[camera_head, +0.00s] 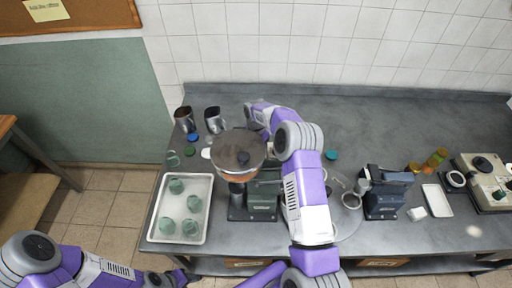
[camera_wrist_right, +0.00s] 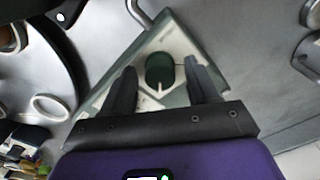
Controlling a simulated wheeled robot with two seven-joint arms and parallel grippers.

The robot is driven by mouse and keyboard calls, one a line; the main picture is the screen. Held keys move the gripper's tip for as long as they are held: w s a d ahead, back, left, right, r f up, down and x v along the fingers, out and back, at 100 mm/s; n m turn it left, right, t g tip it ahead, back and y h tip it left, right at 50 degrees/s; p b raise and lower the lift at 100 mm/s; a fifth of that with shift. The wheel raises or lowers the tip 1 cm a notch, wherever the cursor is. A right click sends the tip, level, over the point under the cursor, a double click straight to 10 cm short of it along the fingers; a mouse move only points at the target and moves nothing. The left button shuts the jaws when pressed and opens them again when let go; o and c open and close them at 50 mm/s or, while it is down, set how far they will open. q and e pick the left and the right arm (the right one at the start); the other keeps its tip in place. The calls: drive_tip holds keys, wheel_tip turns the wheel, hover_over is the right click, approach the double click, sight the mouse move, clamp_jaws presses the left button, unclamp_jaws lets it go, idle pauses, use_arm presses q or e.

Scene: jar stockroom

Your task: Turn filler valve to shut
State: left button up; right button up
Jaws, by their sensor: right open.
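The filler (camera_head: 264,195) stands on the grey bench with a dark green body and a round, brown-filled hopper (camera_head: 238,150) on top. A pale knob (camera_head: 206,153) sticks out at the hopper's left side. My right arm reaches over the filler's right side to behind the hopper, where its gripper is mostly hidden. In the right wrist view my right gripper (camera_wrist_right: 160,66) is open, with a dark green round part on a pale triangular piece (camera_wrist_right: 160,68) seen between its fingers; contact cannot be told. I cannot identify the valve for sure. My left gripper (camera_head: 172,279) is low at the left, its jaws unclear.
A white tray (camera_head: 180,239) with several greenish glass jars lies left of the filler. Two metal cups (camera_head: 214,119) and small coloured lids (camera_head: 193,137) stand behind it. Right of my right arm are a dark blue machine (camera_head: 383,190) and a small white tray (camera_head: 437,200). The back right bench is clear.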

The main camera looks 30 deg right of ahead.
drive_tip(key=c, duration=1)
drive_tip(key=shift+c, duration=0.2)
